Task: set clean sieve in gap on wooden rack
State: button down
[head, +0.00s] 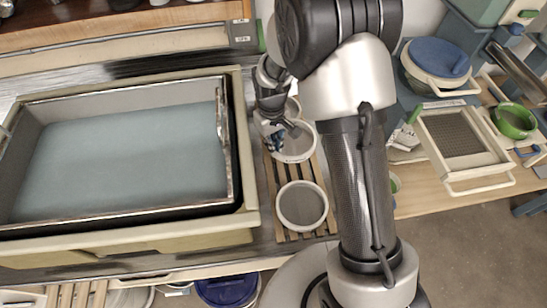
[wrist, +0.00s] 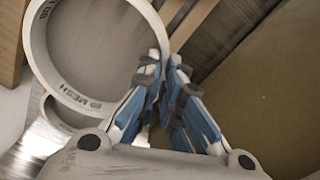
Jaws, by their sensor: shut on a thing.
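My gripper (head: 273,136) is low over the wooden rack (head: 272,205), right of the big tray. In the wrist view, my gripper (wrist: 165,60) is shut on the right rim of a round pale sieve (wrist: 98,103) with MESH lettering on its ring. The held sieve (head: 296,152) is over the rack's middle; I cannot tell whether it touches the slats. Another round sieve (head: 302,206) with a grey mesh lies on the rack's near part. A further round rim (head: 292,108) shows just behind the held sieve, partly hidden by my gripper. Bare slats show between the held and near sieves.
A large tray (head: 247,218) of grey-blue liquid stands close to the rack's left. My arm hides the area right of the rack. Farther right are a blue-lidded bucket (head: 437,58), a square framed screen (head: 455,134) and a green bowl (head: 514,121).

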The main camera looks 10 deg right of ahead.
notch_tip(320, 180, down, 8)
jog(key=shift+w+r+b, duration=0.1)
jog(key=shift+r+b, duration=0.15)
jog(key=shift+b, duration=0.2)
jog(key=shift+r, duration=0.1)
jog(key=c, duration=2.2)
grip_release()
jog(key=shift+f, duration=0.2)
jog(key=o, duration=0.4)
jog(key=shift+r, duration=0.1)
